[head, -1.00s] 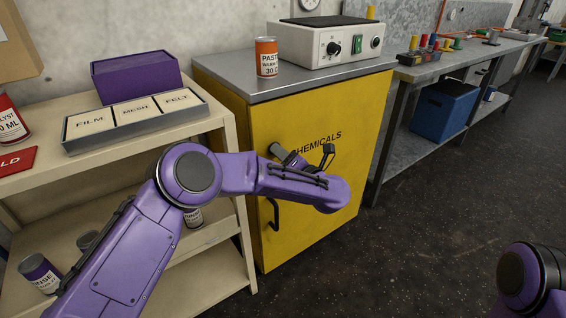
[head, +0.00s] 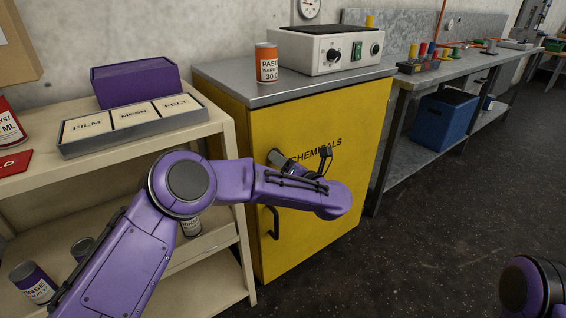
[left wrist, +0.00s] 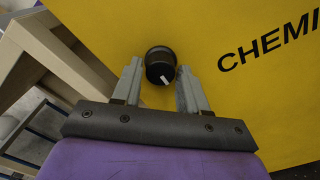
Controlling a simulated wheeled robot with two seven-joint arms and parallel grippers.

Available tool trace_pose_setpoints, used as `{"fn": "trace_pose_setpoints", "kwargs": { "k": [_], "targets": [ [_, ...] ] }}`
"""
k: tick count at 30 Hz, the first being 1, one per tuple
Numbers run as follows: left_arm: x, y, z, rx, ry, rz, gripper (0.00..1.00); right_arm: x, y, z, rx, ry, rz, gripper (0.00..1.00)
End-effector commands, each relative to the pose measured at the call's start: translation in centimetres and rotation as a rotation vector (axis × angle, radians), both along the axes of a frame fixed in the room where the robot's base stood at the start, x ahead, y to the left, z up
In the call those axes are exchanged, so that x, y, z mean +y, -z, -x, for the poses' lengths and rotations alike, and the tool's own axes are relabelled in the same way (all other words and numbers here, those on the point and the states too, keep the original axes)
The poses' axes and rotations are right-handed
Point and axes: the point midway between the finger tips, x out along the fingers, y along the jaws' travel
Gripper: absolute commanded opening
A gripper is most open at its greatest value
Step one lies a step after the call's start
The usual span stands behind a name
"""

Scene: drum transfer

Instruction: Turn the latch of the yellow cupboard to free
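The yellow cupboard (head: 335,210) stands in the middle of the head view with its door shut. Its latch is a round black knob with a white mark, seen in the left wrist view (left wrist: 160,62). The mark lies on the knob's lower right part, slightly tilted. My left gripper (left wrist: 160,84) is open, its two fingers pointing at the door on either side of the knob's near edge. Whether they touch the knob, I cannot tell. In the head view the left gripper (head: 276,157) is close to the door and hides the latch. My right gripper is out of view.
A black door handle (head: 272,222) is below my left forearm. An orange paste can (head: 266,62) and a white device (head: 328,52) stand on the cupboard. A beige shelf (head: 225,135) with cans and a labelled tray is on the left. The floor at right is clear.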

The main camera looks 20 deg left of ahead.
Motion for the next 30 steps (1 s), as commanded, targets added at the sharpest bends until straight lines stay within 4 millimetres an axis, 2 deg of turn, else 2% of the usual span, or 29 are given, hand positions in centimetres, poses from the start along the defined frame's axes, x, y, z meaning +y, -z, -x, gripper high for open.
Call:
{"fn": "trace_pose_setpoints", "kwargs": {
  "k": [11,14,21,24,30],
  "targets": [
    [-0.4,-0.1,0.1,0.001,0.004,-0.002,0.60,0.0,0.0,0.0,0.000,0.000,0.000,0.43],
    [-1.6,-0.1,1.0,0.000,0.007,-0.004,0.60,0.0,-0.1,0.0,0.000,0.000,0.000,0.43],
    [-6.1,-0.1,4.6,0.000,0.006,-0.004,0.60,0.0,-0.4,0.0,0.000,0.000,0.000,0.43],
    [-7.4,-0.1,5.7,0.000,0.004,-0.004,0.60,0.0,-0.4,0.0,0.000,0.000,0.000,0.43],
    [-8.4,0.0,6.5,0.001,0.001,-0.002,0.60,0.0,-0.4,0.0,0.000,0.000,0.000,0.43]
  ]
}}
